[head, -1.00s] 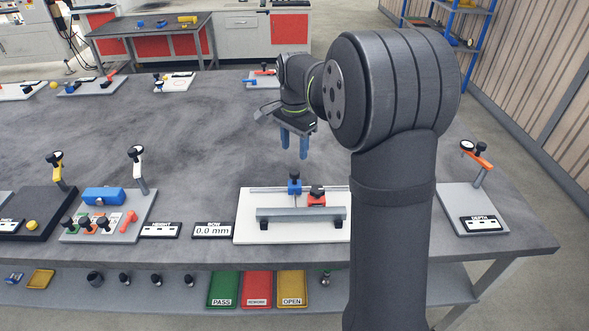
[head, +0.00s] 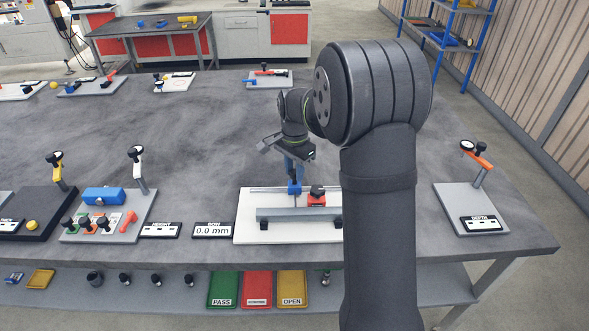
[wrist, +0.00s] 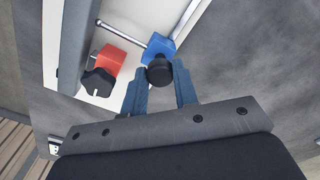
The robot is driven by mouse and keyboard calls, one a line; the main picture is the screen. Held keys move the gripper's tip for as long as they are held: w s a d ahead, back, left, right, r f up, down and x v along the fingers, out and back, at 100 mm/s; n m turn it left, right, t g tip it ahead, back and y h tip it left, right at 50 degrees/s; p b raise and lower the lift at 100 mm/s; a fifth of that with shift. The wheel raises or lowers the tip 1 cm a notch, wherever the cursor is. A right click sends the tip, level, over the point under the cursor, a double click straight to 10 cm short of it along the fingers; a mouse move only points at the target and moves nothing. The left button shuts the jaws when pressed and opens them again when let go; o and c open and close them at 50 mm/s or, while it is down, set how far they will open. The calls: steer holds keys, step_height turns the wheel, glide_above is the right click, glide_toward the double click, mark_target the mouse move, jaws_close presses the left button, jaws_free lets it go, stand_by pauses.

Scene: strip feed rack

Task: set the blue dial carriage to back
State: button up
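The blue dial carriage (head: 294,188) sits on a thin rod over the white plate (head: 245,222), with its dark knob on top. My gripper (head: 293,164) is just above and behind that knob in the head view. In the wrist view my gripper (wrist: 160,70) is open, a blue finger on each side of the black knob of the blue carriage (wrist: 160,46). I cannot tell whether the fingers touch the knob. A red block with a black knob (head: 317,199) stands right of the blue carriage; it also shows in the wrist view (wrist: 113,62).
A grey bar (head: 285,215) lies in front of the carriages on the plate. A "ROW" display reading 0.0 mm (head: 212,230) stands to the left. A depth gauge stand (head: 465,205) is at the right. The table behind the plate is mostly clear.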

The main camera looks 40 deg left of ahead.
jaws_close()
steer(key=s+a, duration=0.8)
steer(key=shift+s+a, duration=0.2)
steer(key=shift+a, duration=0.05)
steer(key=o, duration=0.5)
jaws_free()
steer(key=shift+a, duration=0.1)
steer(key=shift+o, duration=1)
step_height(320, 180, up, 17)
steer(key=shift+r, duration=0.2)
